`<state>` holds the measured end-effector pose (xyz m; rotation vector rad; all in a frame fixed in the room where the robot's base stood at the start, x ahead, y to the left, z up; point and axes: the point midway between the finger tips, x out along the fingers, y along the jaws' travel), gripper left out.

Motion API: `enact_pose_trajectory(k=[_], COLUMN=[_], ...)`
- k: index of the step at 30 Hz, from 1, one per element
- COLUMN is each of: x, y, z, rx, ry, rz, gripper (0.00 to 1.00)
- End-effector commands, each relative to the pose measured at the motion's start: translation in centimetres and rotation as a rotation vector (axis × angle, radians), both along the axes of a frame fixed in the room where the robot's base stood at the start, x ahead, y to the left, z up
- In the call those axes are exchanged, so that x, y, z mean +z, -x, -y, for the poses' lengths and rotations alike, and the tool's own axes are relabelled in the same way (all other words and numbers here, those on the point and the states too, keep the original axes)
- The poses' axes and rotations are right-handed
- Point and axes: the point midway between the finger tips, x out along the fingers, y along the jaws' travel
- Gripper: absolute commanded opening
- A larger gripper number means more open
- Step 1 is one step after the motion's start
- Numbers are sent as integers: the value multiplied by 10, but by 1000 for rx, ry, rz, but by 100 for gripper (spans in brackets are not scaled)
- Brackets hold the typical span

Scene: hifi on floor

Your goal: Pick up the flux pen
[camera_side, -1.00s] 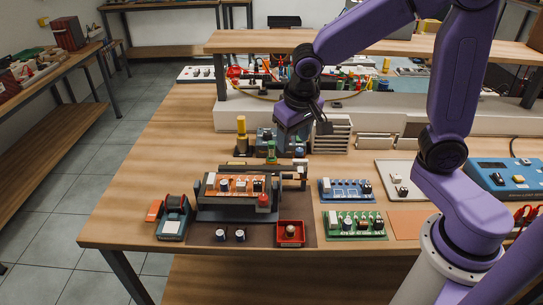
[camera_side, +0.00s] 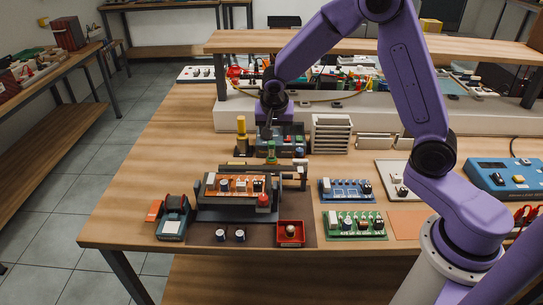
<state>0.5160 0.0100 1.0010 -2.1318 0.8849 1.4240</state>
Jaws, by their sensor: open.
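My gripper (camera_side: 267,132) points down just above the green thing in the picture, in front of a dark box with coloured knobs (camera_side: 292,142). It is open and holds nothing that I can see. Its fingertips are small and dark against the box, so their gap to the green thing is unclear.
The board holder with an orange board (camera_side: 236,185) stands in front. A red tray (camera_side: 291,234), a blue board (camera_side: 346,190) and a green board (camera_side: 354,225) lie nearby. A grey slotted rack (camera_side: 331,134) stands right of the box. The table's left part is bare.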

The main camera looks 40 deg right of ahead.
Motion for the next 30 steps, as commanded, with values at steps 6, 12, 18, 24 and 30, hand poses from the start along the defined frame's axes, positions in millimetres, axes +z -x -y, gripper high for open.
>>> enact_pose_trajectory(k=[6,12,18,24,30], x=[-35,-50,-59,-80,-96], y=[-9,-15,-20,-33,-38], z=[10,14,17,22,27], rx=[2,2,2,1,3], ry=[1,0,0,1,0], rz=[-4,-1,-1,-3,-2], gripper=[54,54,54,54,54])
